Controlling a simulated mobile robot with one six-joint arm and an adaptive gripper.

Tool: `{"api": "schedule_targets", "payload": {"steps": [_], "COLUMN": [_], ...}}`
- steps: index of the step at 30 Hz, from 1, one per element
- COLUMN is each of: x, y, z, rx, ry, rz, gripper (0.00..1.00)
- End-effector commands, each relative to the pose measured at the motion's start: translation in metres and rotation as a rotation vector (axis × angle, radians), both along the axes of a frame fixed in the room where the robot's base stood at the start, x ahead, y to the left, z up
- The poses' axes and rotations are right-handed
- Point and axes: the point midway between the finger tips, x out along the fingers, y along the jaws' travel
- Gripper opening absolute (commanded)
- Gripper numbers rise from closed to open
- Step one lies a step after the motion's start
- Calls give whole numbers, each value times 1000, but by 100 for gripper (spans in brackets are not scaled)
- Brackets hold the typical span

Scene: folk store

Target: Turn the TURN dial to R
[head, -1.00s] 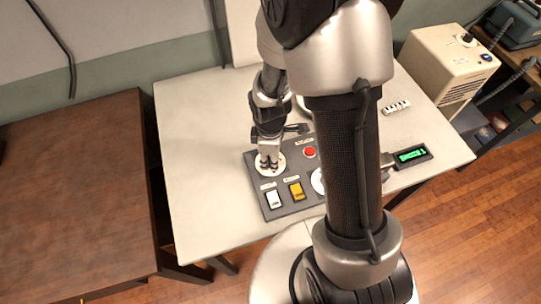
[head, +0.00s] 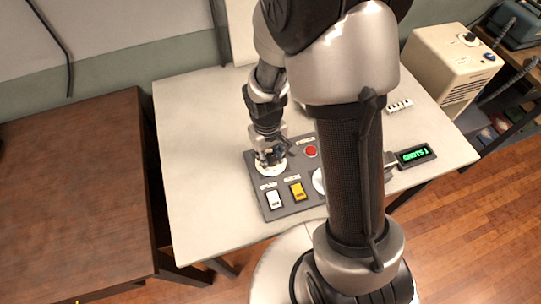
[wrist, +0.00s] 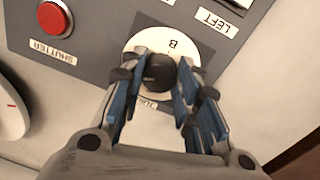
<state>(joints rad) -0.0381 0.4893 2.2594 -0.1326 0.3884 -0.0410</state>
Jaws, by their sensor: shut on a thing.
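The TURN dial is a black knob (wrist: 160,70) on a white round plate (wrist: 138,42). A single letter, like a B or R, shows on the plate beyond the knob in the wrist view. The label near the dial is mostly hidden by my fingers. In the head view the dial's white plate (head: 268,171) sits at the left of a dark grey control panel (head: 284,210). My gripper (wrist: 158,82) is shut on the knob, one blue-padded finger on each side. In the head view my gripper (head: 269,160) points down onto the dial.
A red shutter button (head: 311,151), a white rocker switch (head: 274,199) and a yellow one (head: 297,191) are close to the dial. A green-lit display (head: 416,156) is at the right. My arm hides part of the panel. The table's left side is clear.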

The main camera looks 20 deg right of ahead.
Motion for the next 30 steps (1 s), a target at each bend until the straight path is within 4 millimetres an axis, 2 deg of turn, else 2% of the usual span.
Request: {"api": "schedule_targets", "payload": {"steps": [6,15,30], "x": [1,2,2], "y": [0,0,0], "z": [0,0,1], "rx": [1,2,2], "ry": [-4,-4,-4], "rz": [-174,-337,-400], "gripper": [6,6,6]}}
